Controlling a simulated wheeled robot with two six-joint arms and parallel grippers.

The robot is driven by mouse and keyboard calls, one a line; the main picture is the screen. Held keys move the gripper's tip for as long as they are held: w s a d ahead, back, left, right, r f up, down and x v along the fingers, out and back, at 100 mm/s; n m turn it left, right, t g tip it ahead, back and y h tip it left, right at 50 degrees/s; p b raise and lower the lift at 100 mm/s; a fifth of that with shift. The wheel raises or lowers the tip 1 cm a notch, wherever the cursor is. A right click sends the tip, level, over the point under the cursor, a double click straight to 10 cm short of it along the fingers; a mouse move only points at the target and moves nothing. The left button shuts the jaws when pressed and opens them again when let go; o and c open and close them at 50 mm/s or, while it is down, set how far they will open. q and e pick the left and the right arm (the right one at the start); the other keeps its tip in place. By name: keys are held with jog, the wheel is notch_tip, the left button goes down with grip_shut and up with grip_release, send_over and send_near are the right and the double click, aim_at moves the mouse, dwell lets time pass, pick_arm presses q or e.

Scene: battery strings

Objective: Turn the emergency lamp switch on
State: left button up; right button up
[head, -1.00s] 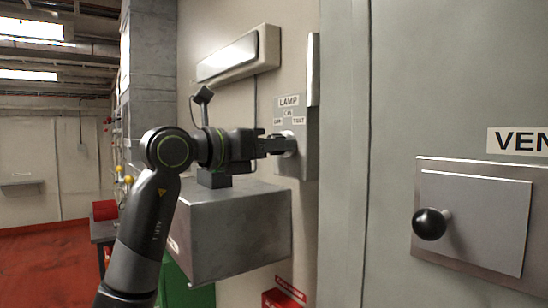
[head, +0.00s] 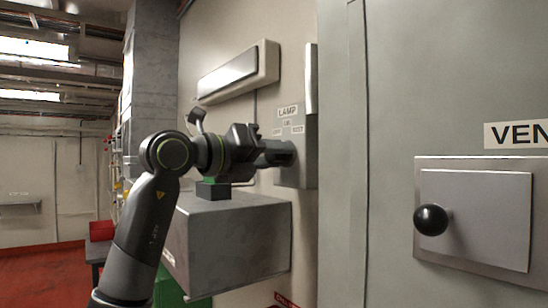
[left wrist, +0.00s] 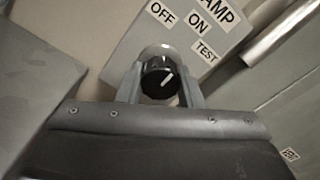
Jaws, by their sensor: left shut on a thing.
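The lamp switch is a grey plate (head: 305,172) on the wall, labelled LAMP, in the middle of the head view. In the left wrist view, its round black knob (left wrist: 156,80) sits on a pale collar below the OFF, ON and TEST labels (left wrist: 197,25). The knob's white pointer line slants up and right, roughly toward ON. My left gripper (head: 291,153) is at the plate, rolled over. Its fingers (left wrist: 162,92) are shut on the knob, one on each side. In the head view the gripper hides the knob. My right gripper is in neither current view.
A long lamp fixture (head: 238,70) hangs on the wall above the switch. A grey metal box (head: 235,240) juts out below my left forearm. A grey cabinet (head: 390,90) with a black-knobbed panel (head: 425,180) stands close on the right. A vertical bar (head: 311,80) is beside the plate.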

pick_arm(q)
jog(key=shift+r, duration=0.15)
jog(key=o, duration=1)
jog(key=shift+c, duration=0.2)
jog(key=shift+a, duration=0.1)
jog(key=shift+s+a+f, duration=0.15)
jog(key=shift+a+f, duration=0.05)
jog(key=b+v, duration=0.7)
jog(key=v, duration=1)
jog(key=shift+d+r, duration=0.1)
jog(key=shift+r, duration=0.05)
